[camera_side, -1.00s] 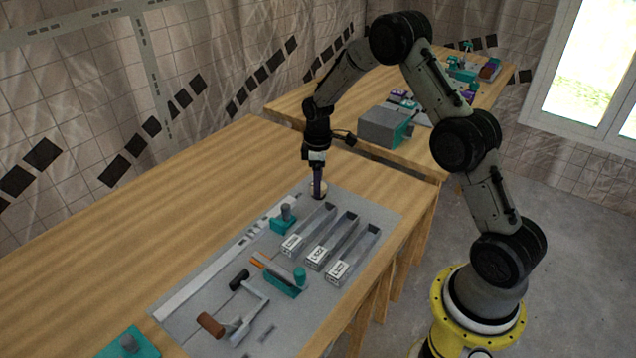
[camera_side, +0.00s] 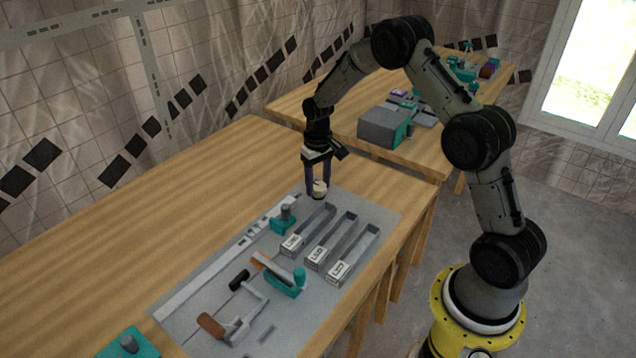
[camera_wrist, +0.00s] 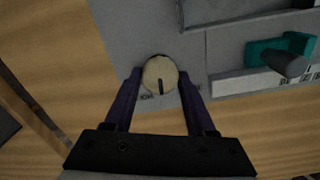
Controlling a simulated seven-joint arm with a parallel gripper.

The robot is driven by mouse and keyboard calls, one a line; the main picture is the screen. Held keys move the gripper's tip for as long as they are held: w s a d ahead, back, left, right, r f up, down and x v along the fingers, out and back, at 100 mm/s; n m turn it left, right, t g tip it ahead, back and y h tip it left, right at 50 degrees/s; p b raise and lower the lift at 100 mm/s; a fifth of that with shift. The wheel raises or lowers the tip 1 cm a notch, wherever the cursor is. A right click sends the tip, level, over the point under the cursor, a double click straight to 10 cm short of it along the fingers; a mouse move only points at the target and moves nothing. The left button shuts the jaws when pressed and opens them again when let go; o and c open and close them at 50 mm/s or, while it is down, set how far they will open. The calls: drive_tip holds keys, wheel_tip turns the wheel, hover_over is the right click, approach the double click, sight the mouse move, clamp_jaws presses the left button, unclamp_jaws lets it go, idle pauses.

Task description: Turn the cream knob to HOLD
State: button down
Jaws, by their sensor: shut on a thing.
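The cream knob (camera_wrist: 160,70) is round and stands on the grey panel. A dark pointer line (camera_wrist: 161,87) on it points down in the wrist view, toward my wrist. Small dark lettering (camera_wrist: 147,97) shows on the panel just beyond the knob's lower left edge, partly hidden and too small to read surely. The pointer lies slightly right of it. My gripper (camera_wrist: 160,77) is shut on the knob, one purple finger on each side. In the side view the knob (camera_side: 320,187) sits at the panel's far end between the fingers of my gripper (camera_side: 319,190).
Three grey trays (camera_side: 343,241) with white labels lie close to the knob on the grey panel (camera_side: 215,275). A teal block with a grey post (camera_side: 285,219) stands nearby. Levers with brown and black handles (camera_side: 212,325) are farther off. The wooden tabletop (camera_side: 230,190) behind is clear.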

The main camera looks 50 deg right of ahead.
sight(318, 185)
drive_tip(key=m, duration=0.3)
drive_tip(key=shift+m, duration=0.3)
drive_tip(key=shift+d+m, duration=0.1)
drive_tip(key=shift+m, duration=1.9)
drive_tip(key=shift+r, duration=0.1)
drive_tip(key=shift+c, duration=1.2)
unclamp_jaws()
wheel_tip(318, 185, up, 14)
